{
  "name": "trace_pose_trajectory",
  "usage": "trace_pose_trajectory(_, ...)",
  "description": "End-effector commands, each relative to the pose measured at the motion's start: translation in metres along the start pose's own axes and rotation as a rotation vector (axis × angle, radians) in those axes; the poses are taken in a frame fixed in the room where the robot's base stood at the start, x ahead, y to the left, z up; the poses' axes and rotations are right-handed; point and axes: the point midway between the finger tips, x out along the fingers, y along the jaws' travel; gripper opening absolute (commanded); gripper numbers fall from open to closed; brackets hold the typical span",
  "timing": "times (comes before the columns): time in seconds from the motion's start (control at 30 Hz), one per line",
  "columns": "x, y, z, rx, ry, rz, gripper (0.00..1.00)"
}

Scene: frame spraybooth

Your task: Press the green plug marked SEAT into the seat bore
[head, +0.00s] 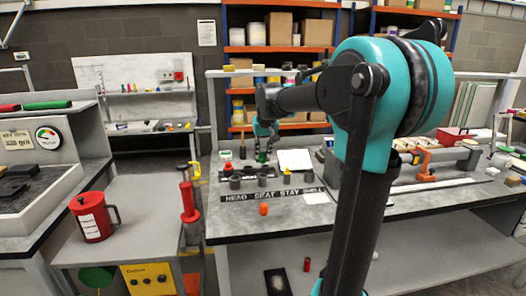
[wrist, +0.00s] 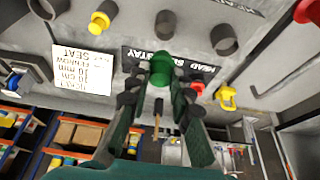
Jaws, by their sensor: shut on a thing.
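My gripper (wrist: 160,82) is shut on the green plug (wrist: 159,68) in the wrist view. In the head view the green plug (head: 262,157) shows small below my gripper, above the bench. Dark round bores stand in a row behind a black label strip (head: 272,194) reading HEAD, SEAT, STAY and a further word. One bore (head: 262,181) is near the SEAT word; it is apart from the plug. In the wrist view two dark bores (wrist: 165,24) (wrist: 224,40) show beyond the plug, and the gripper covers part of the strip. I cannot tell which is the seat bore.
A yellow plug (wrist: 98,22) and a red plug (wrist: 198,88) are nearby. An orange plug (head: 263,209) sits at the bench front. An orange clamp (head: 426,165) is to the right.

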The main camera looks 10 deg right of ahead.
Motion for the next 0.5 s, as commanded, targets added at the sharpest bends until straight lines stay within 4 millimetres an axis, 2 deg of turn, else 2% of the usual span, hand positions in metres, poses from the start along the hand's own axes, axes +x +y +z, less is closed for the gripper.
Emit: trace_pose_trajectory(0.5, 0.035, 0.000, 0.014, 0.000, 0.000, 0.000, 0.01)
